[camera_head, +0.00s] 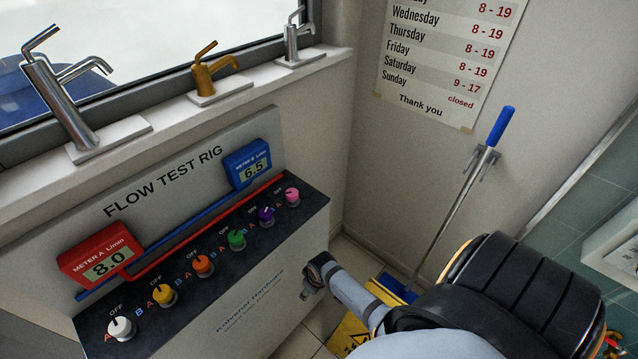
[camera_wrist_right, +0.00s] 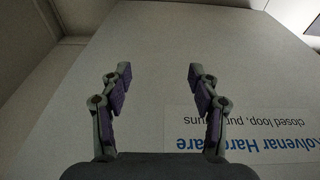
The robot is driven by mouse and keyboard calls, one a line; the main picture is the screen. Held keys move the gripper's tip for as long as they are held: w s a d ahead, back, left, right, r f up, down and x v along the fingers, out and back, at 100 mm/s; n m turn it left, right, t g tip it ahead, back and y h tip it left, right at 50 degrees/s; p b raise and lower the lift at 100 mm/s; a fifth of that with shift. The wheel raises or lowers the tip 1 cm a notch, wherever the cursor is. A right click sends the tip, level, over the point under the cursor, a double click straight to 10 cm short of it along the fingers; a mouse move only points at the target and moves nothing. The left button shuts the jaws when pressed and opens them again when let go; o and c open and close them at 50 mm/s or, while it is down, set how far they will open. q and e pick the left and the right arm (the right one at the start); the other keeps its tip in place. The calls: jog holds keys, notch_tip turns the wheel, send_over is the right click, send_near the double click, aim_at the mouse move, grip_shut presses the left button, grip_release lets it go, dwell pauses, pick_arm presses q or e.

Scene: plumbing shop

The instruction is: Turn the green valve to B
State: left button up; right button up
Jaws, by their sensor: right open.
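The green valve (camera_head: 236,240) is a small round knob on the dark top of the flow test rig (camera_head: 190,270), between an orange and a purple knob. Small OFF, A and B marks surround the knobs; the green knob's exact pointer direction is too small to read surely. My right gripper (camera_head: 311,284) is in front of the rig's front panel, to the right of and below the green valve, apart from it. In the right wrist view, the gripper (camera_wrist_right: 159,78) is open and empty, facing the panel with its printed lettering. My left gripper is not in view.
White (camera_head: 121,328), yellow (camera_head: 165,295), orange (camera_head: 203,265), purple (camera_head: 266,216) and pink (camera_head: 292,197) knobs share the row. Red meter A (camera_head: 100,257) reads 8.0; blue meter B (camera_head: 247,164) reads 6.5. Taps stand on the ledge above. A blue-handled mop (camera_head: 456,215) leans at the wall.

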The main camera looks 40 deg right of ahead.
jog(key=s+f, duration=0.2)
jog(key=shift+d+f, duration=0.35)
jog(key=shift+d, duration=0.05)
jog(key=s+f, duration=0.5)
jog(key=s, duration=0.4)
jog(key=s+f+m, duration=0.1)
jog(key=s+f, duration=0.5)
jog(key=s, duration=0.3)
jog(key=s+d+f+g+h+b, duration=0.1)
jog(key=s+f, duration=0.5)
jog(key=s, duration=0.3)
jog(key=shift+s+f+m, duration=0.15)
jog(key=shift+s+m, duration=0.25)
